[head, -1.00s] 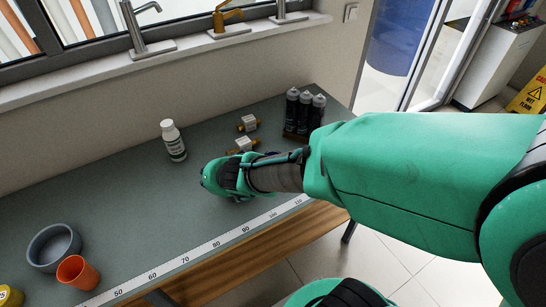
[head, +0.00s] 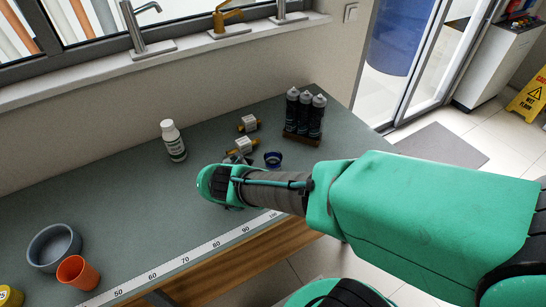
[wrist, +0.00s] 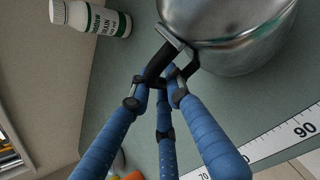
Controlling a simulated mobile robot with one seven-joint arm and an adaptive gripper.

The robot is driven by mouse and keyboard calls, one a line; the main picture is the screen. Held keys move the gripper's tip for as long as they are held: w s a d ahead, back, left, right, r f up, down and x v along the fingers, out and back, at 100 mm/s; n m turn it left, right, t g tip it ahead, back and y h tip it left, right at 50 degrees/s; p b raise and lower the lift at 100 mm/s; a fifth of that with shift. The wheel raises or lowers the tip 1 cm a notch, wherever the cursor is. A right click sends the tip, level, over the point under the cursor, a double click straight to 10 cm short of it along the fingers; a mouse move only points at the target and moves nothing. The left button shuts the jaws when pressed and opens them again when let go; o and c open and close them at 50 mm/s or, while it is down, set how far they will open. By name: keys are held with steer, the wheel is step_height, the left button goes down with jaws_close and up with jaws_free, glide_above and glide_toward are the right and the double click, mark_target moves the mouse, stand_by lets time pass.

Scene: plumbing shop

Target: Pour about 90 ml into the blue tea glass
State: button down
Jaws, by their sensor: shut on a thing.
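A shiny metal vessel (wrist: 235,35) with a dark handle (wrist: 160,62) fills the upper right of the wrist view. My gripper (wrist: 160,92) has its blue fingers closed around that handle. Its contents and spout do not show, and I cannot tell whether it is tilted. In the head view my wrist hides the fingers and most or all of the vessel. A small dark-blue round cup, apparently the blue tea glass (head: 273,159), stands on the bench just beyond and right of my wrist. I cannot see inside it.
A white bottle (head: 173,141) stands behind my wrist. Brass fittings with white tags (head: 248,123) and a rack of dark cartridges (head: 304,115) are at the back right. A grey bowl (head: 54,247) and orange cup (head: 77,271) stand left. A ruler strip (head: 190,256) runs along the front edge.

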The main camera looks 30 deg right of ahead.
steer(key=shift+a+f, duration=0.1)
steer(key=shift+a, duration=0.05)
steer(key=shift+a+f+h, duration=0.2)
steer(key=shift+f+h, duration=0.1)
steer(key=shift+f, duration=0.1)
steer(key=shift+a+f, duration=0.1)
steer(key=shift+f, duration=0.1)
steer(key=shift+a+f+n+h, duration=0.3)
steer(key=shift+f+n+h, duration=0.15)
steer(key=shift+f, duration=0.2)
